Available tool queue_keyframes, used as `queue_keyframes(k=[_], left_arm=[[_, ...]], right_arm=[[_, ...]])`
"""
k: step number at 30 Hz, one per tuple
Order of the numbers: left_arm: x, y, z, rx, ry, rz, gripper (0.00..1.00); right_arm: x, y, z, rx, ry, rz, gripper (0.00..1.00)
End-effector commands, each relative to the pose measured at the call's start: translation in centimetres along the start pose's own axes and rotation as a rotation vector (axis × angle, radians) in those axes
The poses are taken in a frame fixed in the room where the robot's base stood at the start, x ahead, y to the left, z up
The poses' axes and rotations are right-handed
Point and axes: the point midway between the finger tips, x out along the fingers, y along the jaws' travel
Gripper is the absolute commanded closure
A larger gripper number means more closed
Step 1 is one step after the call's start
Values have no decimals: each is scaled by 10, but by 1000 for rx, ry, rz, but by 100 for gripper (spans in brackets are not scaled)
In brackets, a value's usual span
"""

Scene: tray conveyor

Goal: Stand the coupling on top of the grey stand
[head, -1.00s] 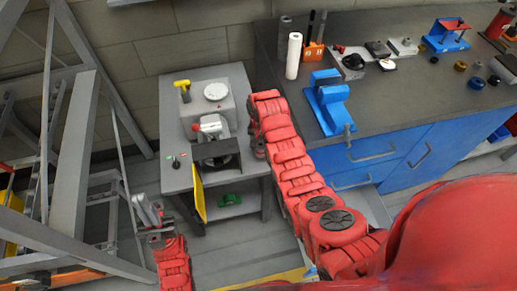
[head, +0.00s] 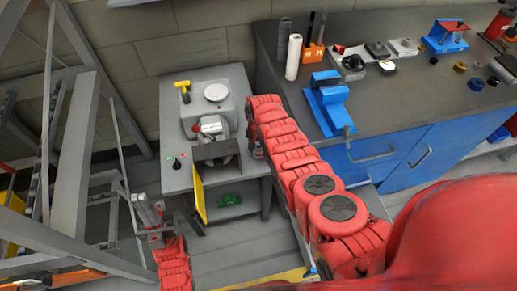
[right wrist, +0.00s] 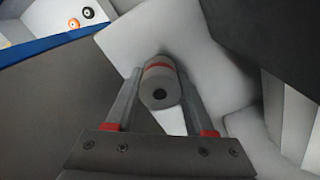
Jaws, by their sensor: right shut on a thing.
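The coupling (right wrist: 160,86) is a short pale grey cylinder with a red band and a dark hole in its near end. My right gripper (right wrist: 160,88) is shut on it, one finger on each side. In the head view my right gripper (head: 211,127) is over the small grey table, just in front of a grey block that looks like the grey stand (head: 222,106), with a pale round disc on top. Contact between coupling and block cannot be told. My left gripper (head: 149,212) is low at the left, apart from the table; its finger gap is unclear.
A yellow-topped part (head: 182,84) stands at the block's left. Small red and green buttons (head: 178,160) are at the table's left edge. A grey metal frame (head: 75,150) fills the left. The dark counter (head: 400,100) with a blue fixture (head: 327,103) is at the right.

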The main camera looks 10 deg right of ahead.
Motion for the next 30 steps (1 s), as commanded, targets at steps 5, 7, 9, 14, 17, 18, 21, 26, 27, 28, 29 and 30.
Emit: queue_keyframes(k=[5,7,9,14,17,18,21,26,27,28,29,30], left_arm=[[0,0,0,0,0,0,100],[-2,0,0,0,0,0,100],[-4,0,1,0,0,0,100],[-3,0,0,0,0,0,100],[-3,0,0,0,0,0,100],[-3,0,0,0,0,0,100],[-3,0,0,0,0,0,100],[2,0,0,0,0,0,100],[1,0,0,0,0,0,100],[1,0,0,0,0,0,100],[2,0,0,0,0,0,100],[3,0,0,0,0,0,100]], right_arm=[[0,0,0,0,1,0,100],[1,0,0,0,1,0,100],[4,0,0,1,1,0,100],[2,0,0,1,0,0,19],[3,0,0,1,0,0,16],[3,0,0,1,0,0,16],[2,0,0,1,0,0,16],[-2,0,0,1,1,0,16],[-3,0,-1,1,1,-1,16],[-5,0,-1,1,2,-1,16],[-7,0,-1,1,2,-1,16],[-10,0,-1,2,1,-1,16]])
